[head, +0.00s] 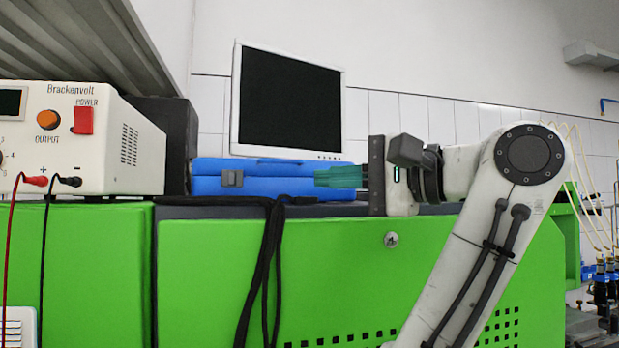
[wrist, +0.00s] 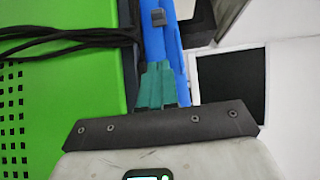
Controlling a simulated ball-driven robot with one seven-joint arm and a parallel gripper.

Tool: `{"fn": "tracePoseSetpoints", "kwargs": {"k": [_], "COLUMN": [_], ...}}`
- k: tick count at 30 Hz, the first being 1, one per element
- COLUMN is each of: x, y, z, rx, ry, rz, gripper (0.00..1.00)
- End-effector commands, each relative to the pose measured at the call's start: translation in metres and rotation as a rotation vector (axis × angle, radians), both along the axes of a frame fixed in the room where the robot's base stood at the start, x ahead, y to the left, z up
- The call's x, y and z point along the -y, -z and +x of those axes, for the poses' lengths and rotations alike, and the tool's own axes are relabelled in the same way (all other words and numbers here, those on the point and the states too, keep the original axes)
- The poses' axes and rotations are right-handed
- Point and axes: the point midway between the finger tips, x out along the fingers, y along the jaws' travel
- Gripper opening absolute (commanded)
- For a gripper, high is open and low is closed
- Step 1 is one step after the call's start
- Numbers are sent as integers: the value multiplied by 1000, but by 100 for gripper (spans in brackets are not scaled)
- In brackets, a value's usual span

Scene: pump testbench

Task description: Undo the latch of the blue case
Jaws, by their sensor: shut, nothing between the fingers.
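The blue case (head: 277,186) lies closed on top of the green bench, below the monitor. Its grey latch (head: 232,178) is on the front face near the left end and looks flat against the case. In the wrist view the case (wrist: 154,42) runs up the picture, with the latch (wrist: 158,18) near the top. My gripper (head: 318,177) has teal fingers and is in front of the right part of the case, to the right of the latch and apart from it. In the wrist view the fingers (wrist: 157,68) are together and empty, pointing toward the latch end.
Black cables (head: 270,250) lie on the bench edge before the case and hang down the green bench (head: 330,270). A Brackenvolt power supply (head: 90,140) with red and black leads stands left. A monitor (head: 288,103) is behind the case.

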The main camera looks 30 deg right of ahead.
Motion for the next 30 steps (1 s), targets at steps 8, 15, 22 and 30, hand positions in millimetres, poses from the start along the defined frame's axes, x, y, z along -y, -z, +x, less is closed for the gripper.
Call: {"fn": "tracePoseSetpoints", "kwargs": {"k": [8, 15, 22, 30], "x": [-24, -49, -73, -79], "y": [-1, -1, 0, 1], "z": [46, 81, 88, 89], "rx": [-8, -4, -4, -3], "ry": [-3, -5, -2, -2], "rz": [-2, -5, -1, -1], "gripper": [0, 0, 0, 0]}}
